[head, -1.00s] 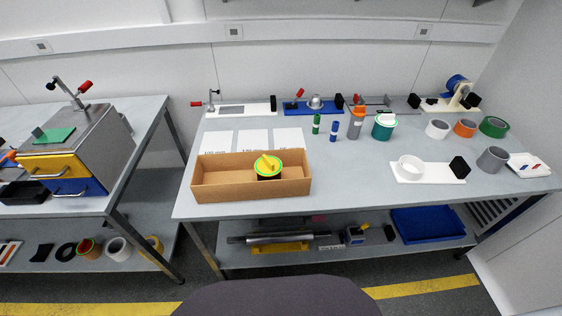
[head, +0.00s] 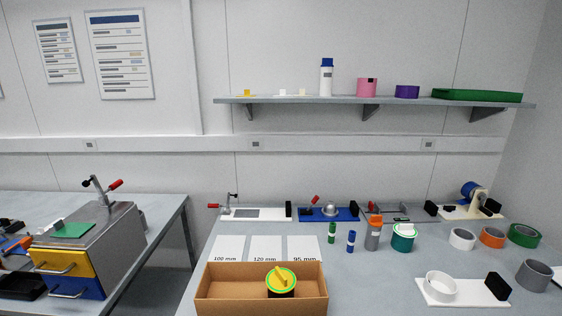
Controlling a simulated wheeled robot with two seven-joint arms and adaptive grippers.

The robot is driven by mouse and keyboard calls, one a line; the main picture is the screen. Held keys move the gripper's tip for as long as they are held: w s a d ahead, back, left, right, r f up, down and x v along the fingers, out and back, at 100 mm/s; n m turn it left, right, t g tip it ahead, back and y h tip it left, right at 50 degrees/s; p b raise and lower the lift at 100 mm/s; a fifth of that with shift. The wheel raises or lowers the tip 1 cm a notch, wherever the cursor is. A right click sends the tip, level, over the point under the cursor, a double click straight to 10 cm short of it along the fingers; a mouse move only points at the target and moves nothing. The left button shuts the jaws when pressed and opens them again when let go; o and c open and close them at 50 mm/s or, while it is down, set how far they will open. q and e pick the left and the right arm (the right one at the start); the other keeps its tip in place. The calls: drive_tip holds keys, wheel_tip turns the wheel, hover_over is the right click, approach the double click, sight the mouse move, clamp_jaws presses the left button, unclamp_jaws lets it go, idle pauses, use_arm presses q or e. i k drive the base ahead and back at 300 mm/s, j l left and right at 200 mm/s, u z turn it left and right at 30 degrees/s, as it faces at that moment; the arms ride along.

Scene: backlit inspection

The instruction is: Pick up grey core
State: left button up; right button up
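The grey core (head: 534,275) is a short, thick grey ring at the right end of the table, close to the picture's right edge. It stands on the table top, to the right of a white plate (head: 463,297) that bears a white ring (head: 440,286) and a black block (head: 498,286). Neither of my grippers shows in the head view.
An open cardboard box (head: 225,307) holds a yellow-and-green-topped object (head: 281,280). White (head: 462,239), orange (head: 492,237) and green (head: 525,235) rings stand behind the grey core. A wall shelf (head: 350,101) hangs above. Bare table lies between the box and the white plate.

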sight(533, 275)
drive_tip(key=z, duration=1.85)
